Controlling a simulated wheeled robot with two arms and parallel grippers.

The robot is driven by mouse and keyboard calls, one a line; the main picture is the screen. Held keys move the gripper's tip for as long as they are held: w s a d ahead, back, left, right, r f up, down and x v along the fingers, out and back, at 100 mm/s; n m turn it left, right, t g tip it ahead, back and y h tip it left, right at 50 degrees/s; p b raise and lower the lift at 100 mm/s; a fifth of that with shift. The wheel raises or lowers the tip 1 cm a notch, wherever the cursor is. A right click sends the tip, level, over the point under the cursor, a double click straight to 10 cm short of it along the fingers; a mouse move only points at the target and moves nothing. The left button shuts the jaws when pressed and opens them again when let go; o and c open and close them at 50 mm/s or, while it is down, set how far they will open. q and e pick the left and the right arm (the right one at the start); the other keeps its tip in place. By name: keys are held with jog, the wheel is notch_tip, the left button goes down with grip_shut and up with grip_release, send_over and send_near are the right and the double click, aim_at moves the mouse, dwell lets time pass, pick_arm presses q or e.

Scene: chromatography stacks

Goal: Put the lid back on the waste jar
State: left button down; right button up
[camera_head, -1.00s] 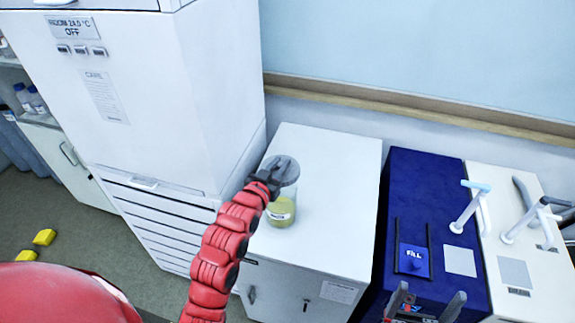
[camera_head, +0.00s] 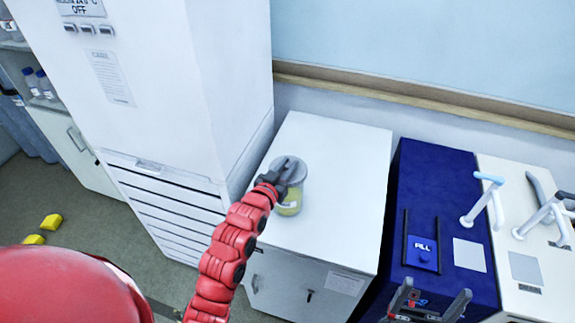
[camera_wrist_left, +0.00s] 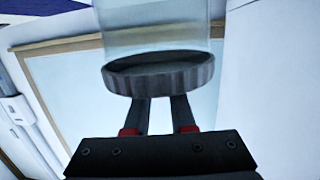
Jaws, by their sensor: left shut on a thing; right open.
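The waste jar (camera_head: 289,203) is clear, with yellow-green contents and a small label, and stands upright on the white cabinet top. My left gripper (camera_head: 279,171) is shut on the round grey lid (camera_head: 293,168), which is right over the jar's mouth. In the left wrist view the lid (camera_wrist_left: 160,78) has a ridged rim and is between the fingertips (camera_wrist_left: 160,100). The jar's glass (camera_wrist_left: 155,25) adjoins it there; I cannot tell whether the lid is fully seated. My right gripper (camera_head: 432,302) is open and empty at the bottom right.
The white cabinet top (camera_head: 340,160) is otherwise clear. A tall white unit (camera_head: 165,90) stands to its left. A blue machine (camera_head: 440,180) and a cream one (camera_head: 525,265) with taps stand to its right. The wall with a wooden rail (camera_head: 420,100) is behind.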

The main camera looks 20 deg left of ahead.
pick_arm(q)
jog(key=b, duration=0.2)
jog(key=shift+f+b, duration=0.2)
jog(key=shift+b, duration=0.1)
dwell(2.8)
jog(key=c, duration=0.7)
grip_release()
jog(key=shift+o, duration=0.4)
jog(key=o, duration=0.4)
jog(key=shift+r+p, duration=0.95)
jog(key=shift+r, duration=2.55)
